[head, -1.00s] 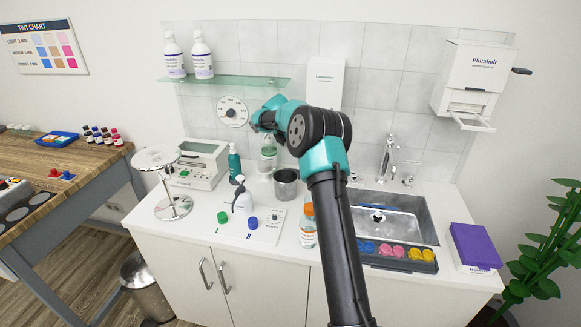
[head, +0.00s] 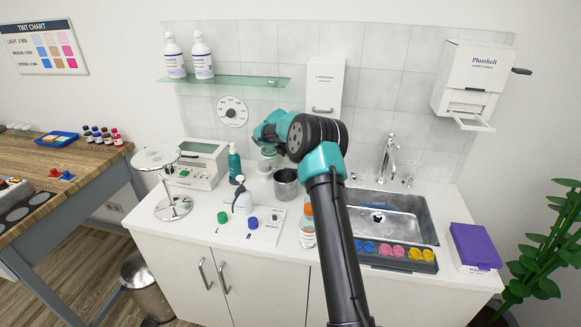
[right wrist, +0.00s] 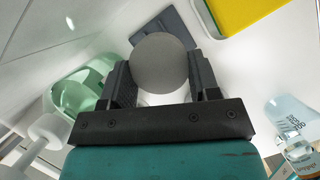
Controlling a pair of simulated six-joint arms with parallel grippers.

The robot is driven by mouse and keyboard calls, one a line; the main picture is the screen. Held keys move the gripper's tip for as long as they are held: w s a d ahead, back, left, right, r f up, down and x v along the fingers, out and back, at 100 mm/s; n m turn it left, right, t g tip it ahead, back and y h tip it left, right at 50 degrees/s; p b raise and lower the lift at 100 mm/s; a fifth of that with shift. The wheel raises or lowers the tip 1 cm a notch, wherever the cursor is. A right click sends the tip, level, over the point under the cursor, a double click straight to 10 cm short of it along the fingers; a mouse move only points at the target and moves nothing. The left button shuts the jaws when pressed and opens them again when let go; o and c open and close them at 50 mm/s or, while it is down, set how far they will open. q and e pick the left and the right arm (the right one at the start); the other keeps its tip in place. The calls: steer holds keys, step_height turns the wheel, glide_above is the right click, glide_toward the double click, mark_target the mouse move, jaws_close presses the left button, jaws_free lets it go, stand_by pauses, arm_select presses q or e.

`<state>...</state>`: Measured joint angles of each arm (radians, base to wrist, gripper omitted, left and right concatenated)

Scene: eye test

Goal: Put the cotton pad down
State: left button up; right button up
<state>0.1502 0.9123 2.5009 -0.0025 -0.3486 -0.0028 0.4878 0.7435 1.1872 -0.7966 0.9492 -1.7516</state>
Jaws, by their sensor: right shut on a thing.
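The cotton pad (right wrist: 160,64) shows in the right wrist view as a round, pale grey disc. It is held upright between the two black fingers of my right gripper (right wrist: 163,85), which is shut on it. In the head view my right arm reaches over the counter toward the back wall. Its gripper and the pad are hidden there behind my own arm links. My left gripper is in neither view.
On the counter (head: 200,226) stand a steel cup (head: 286,184), a green pump bottle (head: 235,164), an orange-capped bottle (head: 307,228) and a round stand (head: 174,207). The sink (head: 405,222) lies right. A glass shelf (head: 235,81) hangs above. Green glassware (right wrist: 82,95) is left of the gripper.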

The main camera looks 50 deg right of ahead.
step_height(320, 180, down, 5)
steer(key=shift+f, duration=0.1)
steer(key=shift+w+d+f, duration=0.1)
steer(key=shift+d+f, duration=0.05)
steer(key=shift+f, duration=0.25)
steer(key=shift+f, duration=0.3)
steer(key=o, duration=0.8)
steer(key=shift+r, duration=0.55)
steer(key=v, duration=1.1)
steer(key=shift+r, duration=0.3)
